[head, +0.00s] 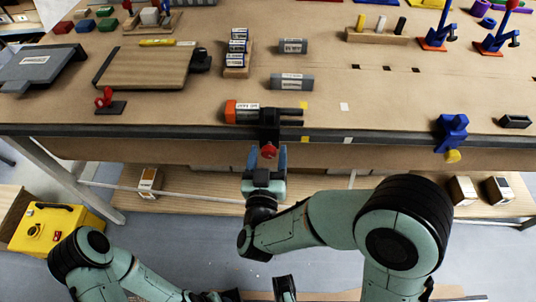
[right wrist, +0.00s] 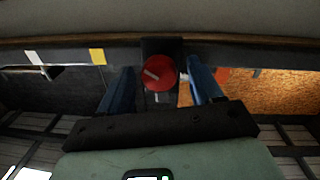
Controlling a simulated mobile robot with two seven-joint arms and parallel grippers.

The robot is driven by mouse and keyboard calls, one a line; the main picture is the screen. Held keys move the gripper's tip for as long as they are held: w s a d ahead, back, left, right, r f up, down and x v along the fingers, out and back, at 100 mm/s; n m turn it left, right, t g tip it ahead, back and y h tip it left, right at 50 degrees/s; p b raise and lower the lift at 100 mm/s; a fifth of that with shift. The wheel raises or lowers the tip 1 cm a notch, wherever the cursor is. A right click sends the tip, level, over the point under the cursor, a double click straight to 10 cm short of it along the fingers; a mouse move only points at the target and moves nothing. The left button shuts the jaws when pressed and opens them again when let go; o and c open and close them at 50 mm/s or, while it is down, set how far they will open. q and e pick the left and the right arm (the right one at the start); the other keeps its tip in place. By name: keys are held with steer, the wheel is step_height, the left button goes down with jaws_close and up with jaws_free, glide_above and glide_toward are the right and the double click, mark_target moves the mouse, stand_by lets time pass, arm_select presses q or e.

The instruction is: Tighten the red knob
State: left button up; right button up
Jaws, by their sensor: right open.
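The red knob (head: 268,151) sits on a black clamp-like fixture at the table's front edge, below an orange and dark grey tool-like body (head: 243,112). My right gripper (head: 267,157) is open, with one blue finger on each side of the knob. In the right wrist view the round red knob (right wrist: 158,72), with a pale line on its face, lies between the open fingers of my right gripper (right wrist: 162,88). Gaps show on both sides, so the fingers look apart from it.
On the table (head: 390,100) stand a blue clamp with a yellow knob (head: 449,139), a small red part on a black plate (head: 107,103), a wooden board (head: 146,68) and grey labelled blocks (head: 292,81). A lower shelf (head: 330,192) runs beneath. A yellow case (head: 48,228) stands at left.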

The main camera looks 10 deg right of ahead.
steer(key=c, duration=1.1)
steer(key=shift+o, duration=0.2)
